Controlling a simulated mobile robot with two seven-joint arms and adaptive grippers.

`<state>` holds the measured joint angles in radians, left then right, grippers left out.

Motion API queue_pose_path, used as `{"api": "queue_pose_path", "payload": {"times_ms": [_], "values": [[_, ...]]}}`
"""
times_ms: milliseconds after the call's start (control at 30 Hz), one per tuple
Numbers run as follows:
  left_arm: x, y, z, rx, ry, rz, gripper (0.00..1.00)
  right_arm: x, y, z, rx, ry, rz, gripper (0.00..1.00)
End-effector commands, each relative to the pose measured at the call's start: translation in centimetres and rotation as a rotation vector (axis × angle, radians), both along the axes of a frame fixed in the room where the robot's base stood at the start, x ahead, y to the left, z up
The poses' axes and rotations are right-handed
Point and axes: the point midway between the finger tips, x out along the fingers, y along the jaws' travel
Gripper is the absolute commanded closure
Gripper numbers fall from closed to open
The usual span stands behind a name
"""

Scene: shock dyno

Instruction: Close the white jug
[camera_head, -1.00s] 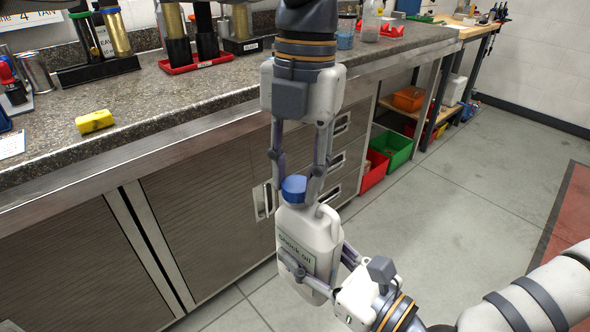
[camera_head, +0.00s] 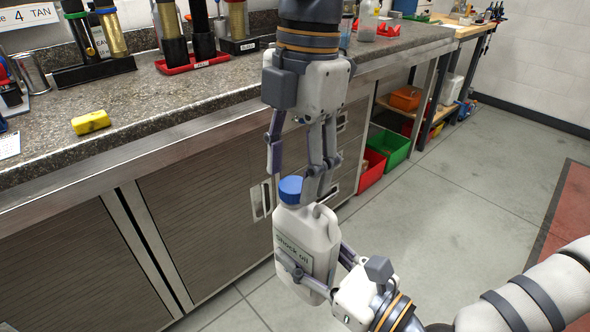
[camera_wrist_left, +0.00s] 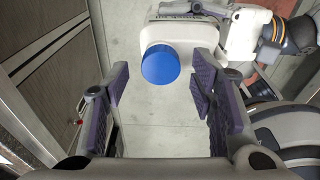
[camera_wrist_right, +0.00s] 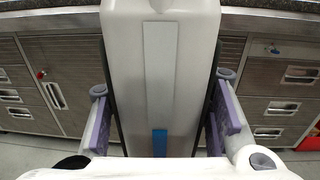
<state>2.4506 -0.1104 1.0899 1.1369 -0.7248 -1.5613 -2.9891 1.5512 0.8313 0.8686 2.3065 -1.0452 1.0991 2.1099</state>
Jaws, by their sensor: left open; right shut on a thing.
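The white jug (camera_head: 306,245), labelled "Shock oil", is upright in front of the bench. Its blue cap (camera_head: 291,189) sits on the neck at the top. My right gripper (camera_head: 318,276) is shut on the jug's body; in the right wrist view the jug (camera_wrist_right: 160,75) stands between its fingers. My left gripper (camera_head: 292,180) points down over the jug with its fingers spread around the cap. In the left wrist view the cap (camera_wrist_left: 160,64) lies between the open fingers, apart from both. Whether the cap is fully seated cannot be told.
The stone-topped bench (camera_head: 150,105) with steel cabinets runs along the left, close to the jug. The floor at right is clear.

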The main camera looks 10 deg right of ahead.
Motion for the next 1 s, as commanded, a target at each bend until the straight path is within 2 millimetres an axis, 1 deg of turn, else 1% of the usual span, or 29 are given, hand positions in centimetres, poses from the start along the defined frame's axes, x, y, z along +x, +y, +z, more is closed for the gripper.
{"api": "queue_pose_path", "payload": {"times_ms": [33, 100, 233, 333, 500, 533, 633, 667, 767, 800, 867, 900, 967, 1000], "values": [[0.0, 0.0, 1.0, 0.0, -0.006, 0.0, 0.49, 0.0, 0.0, 0.2, 0.001, -0.004, 0.0, 1.0], [0.0, -0.1, 2.0, -0.002, -0.003, 0.001, 0.49, 0.0, 0.0, 0.2, 0.001, -0.004, 0.0, 1.0], [0.0, 0.0, 3.3, -0.001, -0.001, 0.001, 0.49, 0.0, 0.0, 0.2, 0.001, -0.004, 0.0, 1.0], [-0.1, 0.0, 3.6, 0.001, -0.001, 0.001, 0.49, 0.0, 0.0, 0.2, 0.002, -0.004, 0.0, 1.0], [-0.1, 0.0, 3.6, 0.001, -0.001, 0.001, 0.49, 0.0, 0.0, 0.2, 0.002, -0.004, 0.0, 1.0], [-0.1, 0.0, 3.6, 0.001, -0.001, 0.001, 0.53, 0.0, 0.0, 0.2, 0.002, -0.004, 0.0, 1.0], [-0.1, 0.0, 3.6, 0.004, -0.008, 0.061, 0.53, 0.0, 0.0, 0.2, 0.002, -0.004, 0.0, 1.0], [-0.1, 0.0, 3.7, 0.006, -0.014, 0.108, 0.53, 0.0, 0.0, 0.2, 0.002, -0.004, 0.0, 1.0], [-0.1, 0.0, 3.9, 0.018, -0.043, 0.375, 0.53, 0.0, 0.0, 0.2, 0.002, -0.004, 0.0, 1.0], [-0.1, 0.0, 4.0, 0.024, -0.058, 0.515, 0.53, 0.0, 0.0, 0.2, 0.001, -0.004, 0.0, 1.0], [-0.1, 0.0, 4.2, 0.034, -0.079, 0.741, 0.53, 0.0, 0.0, 0.2, 0.001, -0.004, 0.0, 1.0], [-0.1, 0.0, 4.3, 0.04, -0.092, 0.892, 0.53, 0.0, 0.0, 0.2, 0.002, -0.004, 0.0, 1.0], [-0.1, 0.1, 4.4, 0.049, -0.112, 1.119, 0.53, 0.0, 0.0, 0.2, 0.002, -0.004, 0.0, 1.0], [-0.1, 0.1, 4.6, 0.053, -0.125, 1.269, 0.53, 0.0, 0.0, 0.2, 0.002, -0.004, 0.0, 1.0]]}}
